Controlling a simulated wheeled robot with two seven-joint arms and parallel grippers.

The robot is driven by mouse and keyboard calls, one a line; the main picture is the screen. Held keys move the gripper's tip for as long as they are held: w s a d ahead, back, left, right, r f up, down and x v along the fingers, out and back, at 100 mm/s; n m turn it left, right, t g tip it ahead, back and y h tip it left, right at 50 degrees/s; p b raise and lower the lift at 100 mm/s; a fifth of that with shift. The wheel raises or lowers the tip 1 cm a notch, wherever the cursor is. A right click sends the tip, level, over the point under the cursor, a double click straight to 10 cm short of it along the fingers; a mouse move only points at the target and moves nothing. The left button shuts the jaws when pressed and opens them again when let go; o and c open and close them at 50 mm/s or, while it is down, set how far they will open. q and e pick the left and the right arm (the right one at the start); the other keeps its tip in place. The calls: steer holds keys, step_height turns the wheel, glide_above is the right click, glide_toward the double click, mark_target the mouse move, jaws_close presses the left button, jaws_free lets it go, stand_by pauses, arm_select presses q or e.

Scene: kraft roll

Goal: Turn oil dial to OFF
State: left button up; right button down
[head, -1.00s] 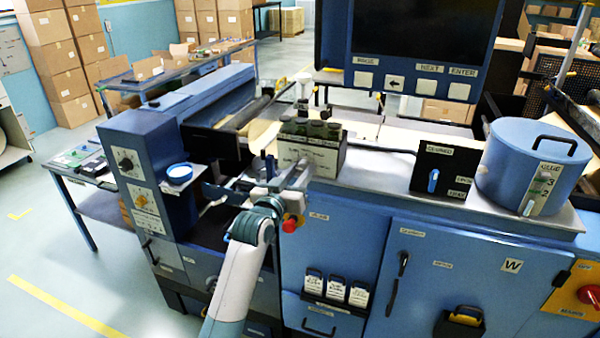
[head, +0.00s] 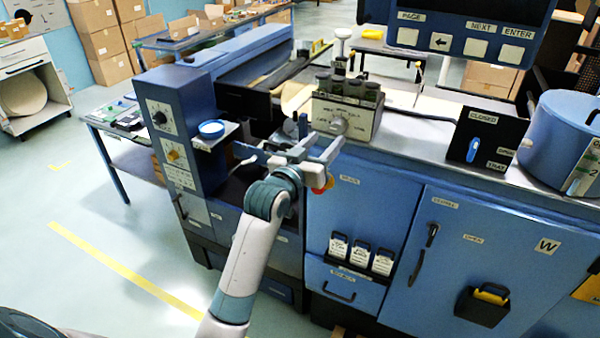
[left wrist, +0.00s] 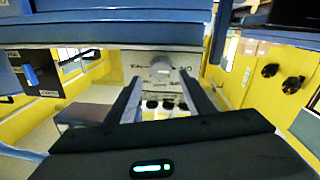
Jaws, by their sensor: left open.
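A round grey dial (head: 338,125) sits on the front of a pale box (head: 358,117) with several dark-capped bottles on top. In the left wrist view the dial (left wrist: 161,69) lies just beyond my fingertips, between lettering I cannot read fully. I cannot read the word oil on it or tell its setting. My left gripper (head: 322,141) is open, its two fingers pointing at the dial. In the left wrist view the gripper (left wrist: 160,82) shows one finger on each side of the dial's line. I cannot tell whether they touch it. My right gripper is not in view.
A blue panel (head: 167,128) with two other knobs stands at left, beside a small blue-rimmed dish (head: 211,128). A black switch box (head: 484,138) and a blue pot (head: 562,138) stand at right. A red button (head: 323,187) is close below my gripper.

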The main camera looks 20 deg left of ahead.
arm_select(q)
steer(key=s+a+b, duration=0.1)
steer(key=s+b, duration=0.2)
steer(key=s, duration=0.8)
steer(key=shift+s+a, duration=0.15)
steer(key=shift+s, duration=0.2)
steer(key=shift+f, duration=0.1)
